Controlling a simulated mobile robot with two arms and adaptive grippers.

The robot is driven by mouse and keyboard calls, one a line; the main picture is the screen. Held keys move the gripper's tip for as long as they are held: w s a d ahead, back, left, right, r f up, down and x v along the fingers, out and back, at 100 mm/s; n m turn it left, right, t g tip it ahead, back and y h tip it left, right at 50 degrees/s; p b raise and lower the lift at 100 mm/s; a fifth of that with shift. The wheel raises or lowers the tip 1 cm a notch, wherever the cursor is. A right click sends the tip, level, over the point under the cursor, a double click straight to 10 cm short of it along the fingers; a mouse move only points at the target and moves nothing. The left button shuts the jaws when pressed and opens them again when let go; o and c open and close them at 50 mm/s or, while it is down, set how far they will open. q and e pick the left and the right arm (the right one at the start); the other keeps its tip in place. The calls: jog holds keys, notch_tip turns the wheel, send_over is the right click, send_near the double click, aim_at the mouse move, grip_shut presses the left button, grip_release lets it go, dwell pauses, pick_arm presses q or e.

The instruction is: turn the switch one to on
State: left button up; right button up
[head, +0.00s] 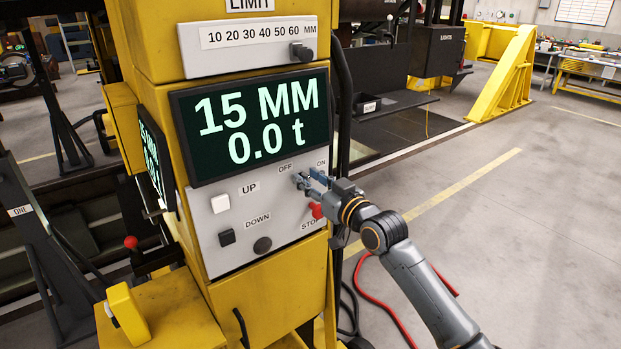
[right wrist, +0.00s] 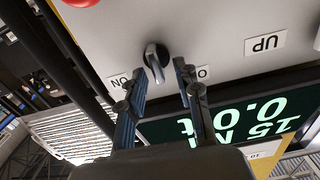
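The switch (right wrist: 155,60), a silver lever on a dark round base, sits on the light grey control panel. Its lever points toward the screen side, between the ON label (right wrist: 119,81) on the left and a partly hidden label (right wrist: 202,73) on the right in the right wrist view. My right gripper (right wrist: 160,76) is open, with one finger on each side of the lever; I cannot tell whether either touches it. In the head view my right gripper (head: 309,180) is at the panel just below the OFF label (head: 285,168) and ON label (head: 321,163), covering the switch. My left gripper is not in view.
The screen (head: 250,120) above the panel reads 15 MM and 0.0 t. A red stop button (head: 316,211) is close below my right gripper. UP (head: 220,203) and DOWN (head: 227,237) buttons are at the left. A black cable runs along the column's right side.

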jog(key=shift+c, duration=0.2)
grip_shut()
jog(key=shift+m, duration=0.4)
jog(key=m, duration=0.1)
jog(key=m+p, duration=0.1)
jog(key=m, duration=0.2)
jog(key=shift+w+d+m, duration=0.15)
jog(key=shift+d+m, duration=0.15)
jog(key=shift+m, duration=0.1)
jog(key=m, duration=0.2)
jog(key=m+p, duration=0.1)
jog(key=m, duration=0.1)
jog(key=m+p, duration=0.1)
jog(key=m, duration=0.1)
jog(key=shift+w+d+f, duration=0.2)
jog(key=shift+d+f, duration=0.05)
jog(key=shift+f, duration=0.05)
jog(key=shift+m, duration=0.3)
jog(key=shift+o, duration=0.2)
grip_release()
